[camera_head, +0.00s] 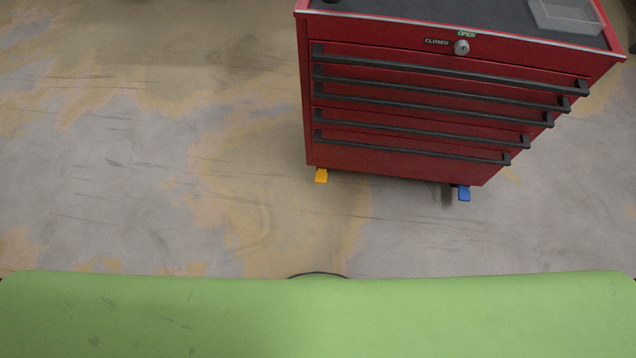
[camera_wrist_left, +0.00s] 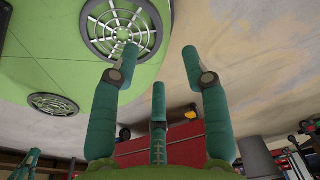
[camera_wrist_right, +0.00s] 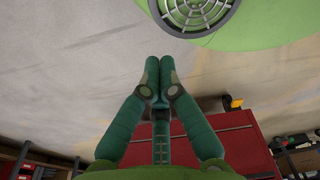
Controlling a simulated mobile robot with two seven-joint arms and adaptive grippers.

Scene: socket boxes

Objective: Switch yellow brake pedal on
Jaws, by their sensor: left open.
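The yellow brake pedal (camera_head: 321,175) sticks out at the foot of the red tool cabinet (camera_head: 400,150), under its left front corner in the head view. It also shows small in the left wrist view (camera_wrist_left: 190,115) and in the right wrist view (camera_wrist_right: 237,103). Its tilt is too small to read. My left gripper (camera_wrist_left: 160,66) has its fingers spread, with nothing between them, and is apart from the pedal. My right gripper (camera_wrist_right: 159,62) has its fingertips together, with nothing visible in them, and is also apart from the pedal. Neither gripper shows in the head view.
A blue pedal (camera_head: 464,193) sits under the cabinet's right front. The cabinet has several drawers with dark handles, a lock (camera_head: 461,47) and a clear tray (camera_head: 570,16) on top. Bare floor (camera_head: 200,220) lies left of and before the cabinet. Shelving stands in the wrist views' backgrounds.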

